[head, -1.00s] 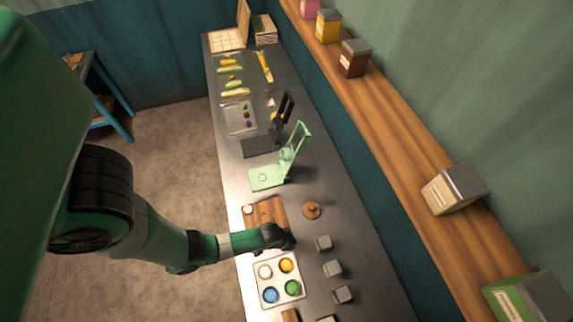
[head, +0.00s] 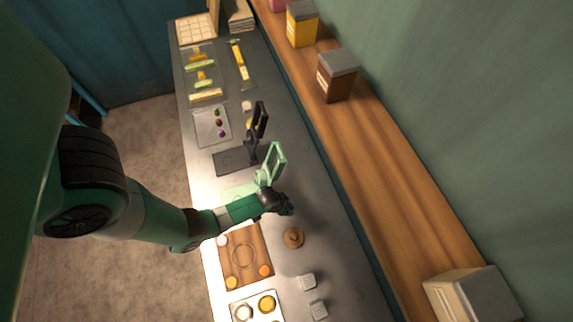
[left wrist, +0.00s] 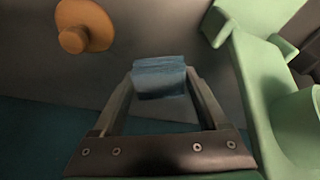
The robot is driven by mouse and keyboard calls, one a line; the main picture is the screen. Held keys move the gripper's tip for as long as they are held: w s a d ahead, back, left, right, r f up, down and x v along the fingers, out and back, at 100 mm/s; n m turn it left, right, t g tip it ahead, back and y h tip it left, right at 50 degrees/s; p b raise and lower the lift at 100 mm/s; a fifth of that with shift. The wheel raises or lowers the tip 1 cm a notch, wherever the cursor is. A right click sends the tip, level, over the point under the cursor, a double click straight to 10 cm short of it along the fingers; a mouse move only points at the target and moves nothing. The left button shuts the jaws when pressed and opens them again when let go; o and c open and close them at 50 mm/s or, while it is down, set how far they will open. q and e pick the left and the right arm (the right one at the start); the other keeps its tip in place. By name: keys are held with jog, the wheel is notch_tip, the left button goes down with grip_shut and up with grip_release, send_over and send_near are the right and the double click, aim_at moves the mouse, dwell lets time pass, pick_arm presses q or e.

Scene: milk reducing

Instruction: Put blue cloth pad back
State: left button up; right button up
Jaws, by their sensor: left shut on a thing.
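The blue cloth pad (left wrist: 160,76) is held between the fingertips of my left gripper (left wrist: 160,88) in the left wrist view. It looks like a small folded block. In the head view my left gripper (head: 286,208) is above the counter, just in front of the pale green press-like stand (head: 270,166), and the arm covers part of the stand's base. The pad cannot be made out there. My right gripper is not in view.
A wooden board (head: 243,248) with small round pieces lies nearer, beside a wooden knob (head: 293,237). A white tray of colour cups (head: 236,302) is cut off at the bottom. A black stand (head: 257,135) is farther back. A wooden shelf (head: 380,170) runs along the right.

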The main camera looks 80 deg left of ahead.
pick_arm(q)
notch_tip(320, 180, down, 2)
jog(key=shift+f+b, duration=0.2)
jog(key=shift+b, duration=0.25)
jog(key=shift+f+b, duration=0.85)
jog(key=shift+f, duration=1.15)
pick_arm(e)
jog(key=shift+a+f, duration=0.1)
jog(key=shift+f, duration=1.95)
pick_arm(q)
jog(key=shift+f, duration=0.2)
jog(key=o, duration=1.3)
jog(key=shift+o, duration=0.2)
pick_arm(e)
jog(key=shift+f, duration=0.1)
pick_arm(q)
jog(key=shift+r, duration=0.1)
